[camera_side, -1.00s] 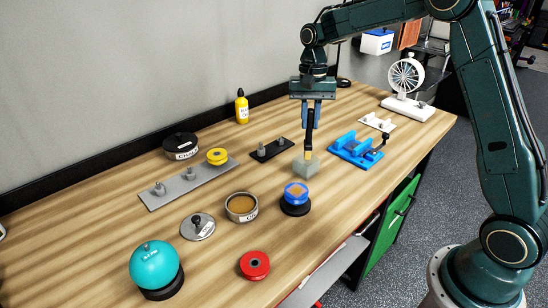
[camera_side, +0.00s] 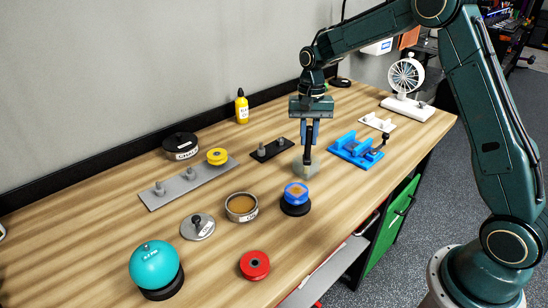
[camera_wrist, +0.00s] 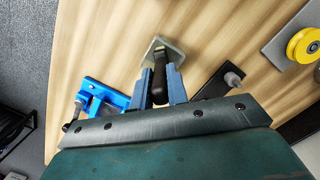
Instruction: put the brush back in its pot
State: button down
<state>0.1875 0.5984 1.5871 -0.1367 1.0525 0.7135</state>
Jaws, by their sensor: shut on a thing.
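The brush (camera_side: 308,150) is upright, with its black handle between the fingers of my gripper (camera_side: 310,138). The pot (camera_side: 306,171) is a small grey square block-shaped holder on the bench, directly below the fingers. The brush's lower end is down in the pot, and its yellowish part is hidden. In the wrist view, the dark handle (camera_wrist: 160,82) shows between the blue fingers of my gripper (camera_wrist: 160,74). The pot's pale rim (camera_wrist: 151,47) shows just beyond it.
A blue vise-like fixture (camera_side: 358,150) stands close to the right of the pot. A blue-topped round piece on a black base (camera_side: 295,199) stands in front. Bare wood lies behind the pot.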

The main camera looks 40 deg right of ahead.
jog(key=shift+f, duration=0.1)
jog(key=c, duration=1.4)
grip_release()
jog(key=shift+o, duration=0.2)
notch_tip(320, 180, up, 12)
jog(key=w+d, duration=0.1)
